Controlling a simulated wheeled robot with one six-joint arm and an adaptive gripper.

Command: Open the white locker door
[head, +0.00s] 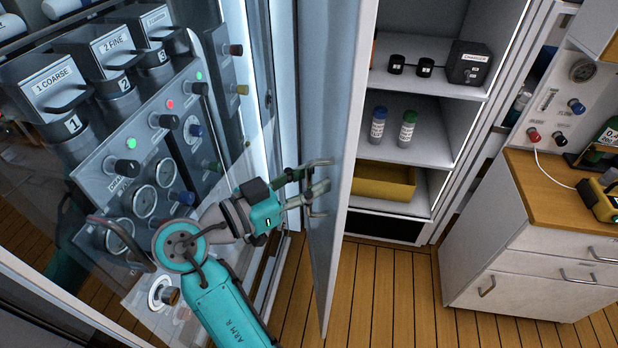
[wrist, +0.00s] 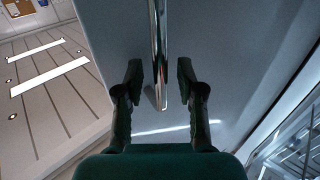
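The white locker door (head: 348,130) stands swung open and shows nearly edge-on in the head view, leaving the shelves of the white locker (head: 432,112) exposed. My gripper (head: 316,189) is on the door's left side, close to its face at the handle. In the wrist view the door (wrist: 225,50) fills the middle, with its shiny bar handle (wrist: 159,50) running down between my gripper's two fingers (wrist: 160,78). The fingers are apart, with a visible gap on each side of the bar. I cannot tell how deep the bar sits between them.
Inside the locker are a black box (head: 469,63), two capped bottles (head: 407,130) and a yellow bin (head: 385,182). A glass-fronted panel (head: 165,130) with knobs and gauges stands left. A white drawer cabinet (head: 530,235) stands right. Wooden floor (head: 385,285) before the locker is clear.

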